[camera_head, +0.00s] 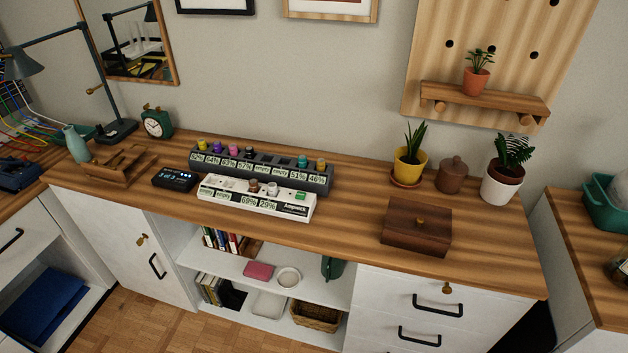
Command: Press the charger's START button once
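A white charger (240,205) labelled "Ampwork" lies on the wooden desk (340,235), left of its middle. It has small display panels, some reading "empty" and two reading about 69% and 29%. Behind the charger is a long dark grey rack (318,179) with coloured cells and percentage displays. Neither of my grippers is in view.
A small dark digital clock (174,179) sits just left of the charger. A wooden box (416,226) stands to the right, potted plants (502,183) behind it. A wooden tray (119,165) and green alarm clock (157,122) are at left. The desk front is clear.

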